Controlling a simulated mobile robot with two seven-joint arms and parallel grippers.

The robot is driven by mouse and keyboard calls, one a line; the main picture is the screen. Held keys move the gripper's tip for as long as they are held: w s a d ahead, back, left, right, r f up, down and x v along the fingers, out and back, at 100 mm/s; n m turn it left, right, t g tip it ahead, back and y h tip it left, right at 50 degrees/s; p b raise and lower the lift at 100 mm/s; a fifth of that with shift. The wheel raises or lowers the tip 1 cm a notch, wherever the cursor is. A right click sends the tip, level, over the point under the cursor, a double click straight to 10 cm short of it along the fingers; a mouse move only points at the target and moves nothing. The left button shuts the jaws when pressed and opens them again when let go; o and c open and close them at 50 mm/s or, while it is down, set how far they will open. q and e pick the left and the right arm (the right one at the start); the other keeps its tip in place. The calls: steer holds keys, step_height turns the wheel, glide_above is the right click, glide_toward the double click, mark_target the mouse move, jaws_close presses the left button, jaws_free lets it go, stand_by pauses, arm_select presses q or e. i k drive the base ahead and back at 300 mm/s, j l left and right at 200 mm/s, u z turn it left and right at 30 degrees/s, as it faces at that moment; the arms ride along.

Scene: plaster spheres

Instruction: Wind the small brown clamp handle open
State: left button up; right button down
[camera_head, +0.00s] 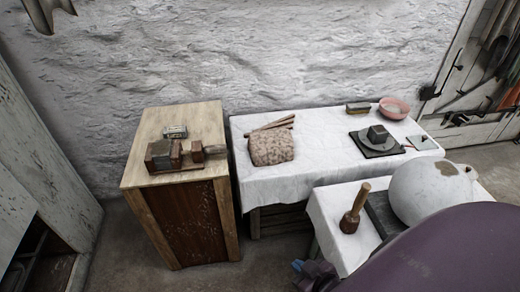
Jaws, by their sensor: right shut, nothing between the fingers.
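A small clamp (160,155) with dark and brown blocks lies on a brown base on top of the wooden cabinet at left. A small brown part (197,151) at its right side looks like the handle; at this size I cannot tell how far it is wound. My right gripper (308,272) is at the bottom edge, partly hidden by my purple arm. It is shut and empty, low in front of the white-covered tables and well apart from the clamp. My left gripper is out of view.
A small box (175,131) lies behind the clamp. A patterned bundle (271,147) and sticks (273,123) lie on the long white-covered table (320,150). A mallet (354,208) stands beside a plaster sphere (428,190) on the nearer table. Floor before the cabinet is clear.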

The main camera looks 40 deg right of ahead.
mark_target(221, 148)
steer(key=k+l+z, duration=0.15)
steer(key=k, duration=0.25)
steer(key=k+l+z, duration=0.1)
steer(key=k+l, duration=0.35)
steer(key=k, duration=0.2)
steer(key=k+l, duration=0.2)
steer(key=k, duration=0.2)
steer(key=i+j+z, duration=0.1)
steer(key=i+j, duration=0.2)
steer(key=i+j+z, duration=0.15)
steer(key=j, duration=0.25)
steer(key=i+j+z, duration=0.1)
steer(key=i+j, duration=0.3)
steer(key=i+j+z, duration=0.1)
steer(key=i+j, duration=0.15)
steer(key=j, duration=0.15)
steer(key=i+j+z, duration=0.1)
steer(key=j, duration=0.3)
steer(key=i, duration=0.1)
